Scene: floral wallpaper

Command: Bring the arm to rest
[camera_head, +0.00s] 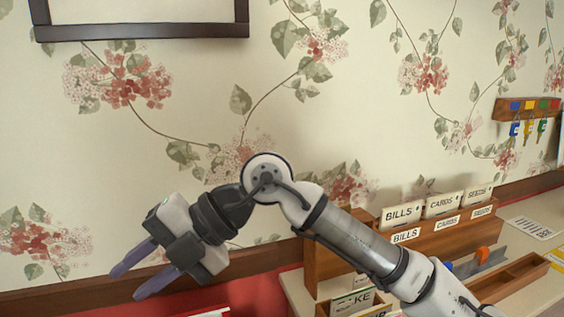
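My gripper (137,272) is at the lower left, in front of the floral wallpaper and pointing down to the left. Its two purple-grey fingers stand apart with nothing visible between them, so it is open and empty. My arm comes in from the lower right, bends at a joint near the picture's middle and slopes down to the gripper. It hides part of the desk behind it.
A wooden sorter (457,240) with cards labelled BILLS, CARDS and SEEDS stands on the desk (531,294) at the right, partly behind my arm. A key rack (528,108) hangs at the far right. A dark frame (140,32) hangs upper left. Something red lies below the gripper.

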